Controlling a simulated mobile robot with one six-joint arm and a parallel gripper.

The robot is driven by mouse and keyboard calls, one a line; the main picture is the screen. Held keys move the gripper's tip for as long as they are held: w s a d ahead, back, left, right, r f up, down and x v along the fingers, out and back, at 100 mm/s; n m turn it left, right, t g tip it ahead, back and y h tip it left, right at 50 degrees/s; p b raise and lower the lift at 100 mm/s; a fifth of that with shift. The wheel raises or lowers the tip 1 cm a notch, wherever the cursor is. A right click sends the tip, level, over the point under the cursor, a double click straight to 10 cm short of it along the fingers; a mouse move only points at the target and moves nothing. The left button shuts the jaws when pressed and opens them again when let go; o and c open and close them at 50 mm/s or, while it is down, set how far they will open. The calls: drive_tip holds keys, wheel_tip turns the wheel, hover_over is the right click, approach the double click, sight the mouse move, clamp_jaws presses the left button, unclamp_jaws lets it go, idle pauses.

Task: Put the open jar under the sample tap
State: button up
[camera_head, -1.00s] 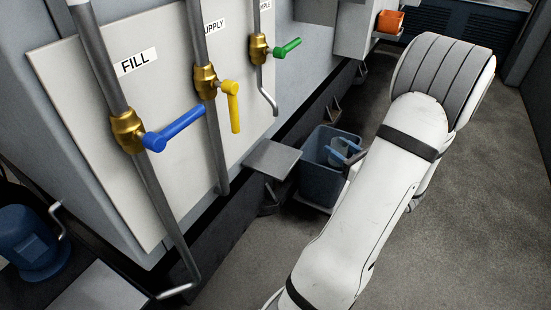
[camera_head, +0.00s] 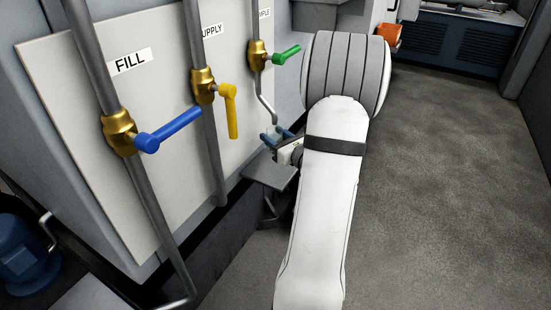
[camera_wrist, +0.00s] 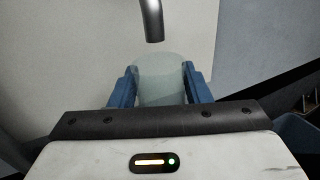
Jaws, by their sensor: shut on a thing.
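The jar (camera_wrist: 160,82) is pale and translucent, held between the two blue fingers of my gripper (camera_wrist: 160,75) in the wrist view. The sample tap's bent grey spout (camera_wrist: 152,20) ends just above the jar's rim in that picture; I cannot tell whether it is directly over the mouth. In the head view the sample tap (camera_head: 258,54) has a brass body and a green handle (camera_head: 286,55). My gripper (camera_head: 271,138) is close below its spout, partly hidden by my arm. A small grey shelf (camera_head: 268,174) lies below the gripper.
The fill tap's blue handle (camera_head: 168,130) and the supply tap's yellow handle (camera_head: 232,110) stick out from the panel on the left. An orange container (camera_head: 388,37) stands at the back. The floor (camera_head: 450,200) on the right is clear.

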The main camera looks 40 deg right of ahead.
wheel_tip(320, 180, down, 3)
drive_tip(key=shift+s+d+r+b, duration=0.1)
drive_tip(key=shift+b, duration=0.3)
wheel_tip(320, 180, down, 4)
drive_tip(key=shift+f+b, duration=0.25)
drive_tip(key=shift+b, duration=0.9)
drive_tip(key=shift+r, duration=0.15)
drive_tip(key=o, duration=0.6)
drive_tip(key=shift+f, duration=0.25)
drive_tip(key=shift+c, duration=0.2)
drive_tip(key=o, duration=0.5)
drive_tip(key=shift+r, duration=0.1)
